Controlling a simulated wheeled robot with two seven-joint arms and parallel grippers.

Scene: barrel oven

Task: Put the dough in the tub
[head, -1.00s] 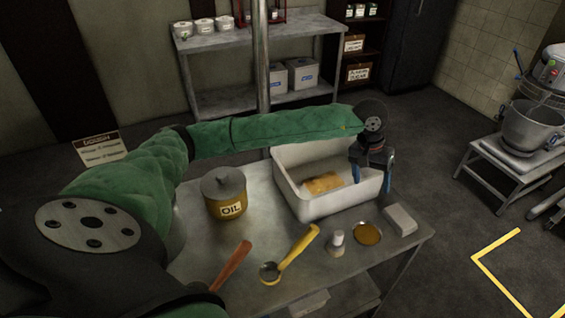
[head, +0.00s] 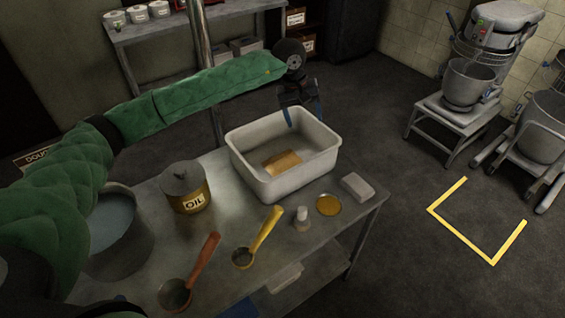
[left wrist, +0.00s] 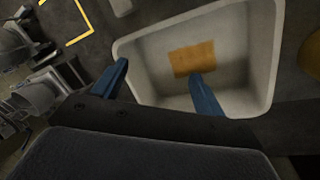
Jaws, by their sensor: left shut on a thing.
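The white tub (head: 247,178) stands on the steel table, open at the top. A flat golden-orange slab (head: 283,163) lies on its floor; I cannot tell whether this is the dough. It also shows in the left wrist view (left wrist: 192,58). My left gripper (head: 304,112) is at the tub's far right corner, shut on its rim. In the left wrist view one blue finger is outside the wall and one is over the inside; the fingers (left wrist: 160,70) stand apart, and the contact is hidden. My right gripper is not in view.
The table holds an oil pot (head: 186,188), a large pot (head: 112,225), a yellow-handled ladle (head: 262,235), a red-handled one (head: 200,265), a small white shaker (head: 302,217), a golden disc (head: 329,205) and a pale block (head: 357,186). Mixer (head: 470,85) and yellow floor marking (head: 460,235) are to the right.

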